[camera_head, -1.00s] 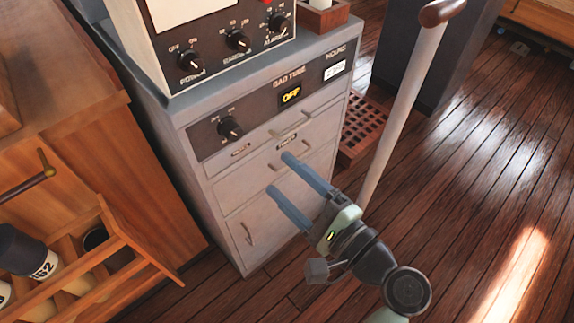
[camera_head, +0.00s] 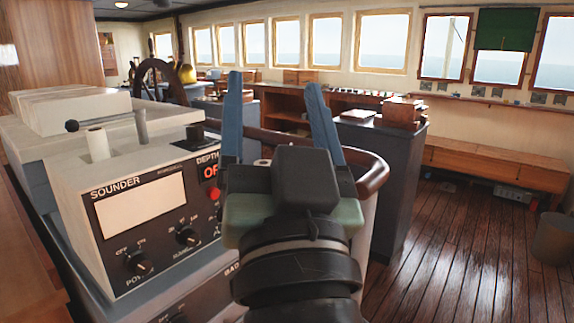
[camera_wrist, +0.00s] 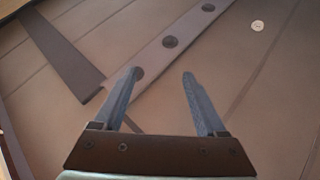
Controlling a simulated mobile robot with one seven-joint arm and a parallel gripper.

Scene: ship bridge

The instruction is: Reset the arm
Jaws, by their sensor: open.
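My gripper (camera_head: 275,110) is raised in the middle of the head view, its two blue fingers pointing up and spread apart. Nothing is between them. In the wrist view my gripper (camera_wrist: 158,82) also shows open and empty. Behind it there is a brownish panelled surface with a strip bearing dark round studs (camera_wrist: 170,42); I cannot tell for sure which surface this is. My gripper and wrist hide part of the sounder cabinet's right side and the curved wooden rail behind.
The sounder box (camera_head: 140,205) stands close at the left on its grey cabinet. A curved wooden rail (camera_head: 374,176) and a dark cabinet (camera_head: 400,180) stand just beyond my gripper. The ship's wheel (camera_head: 158,80) is farther back.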

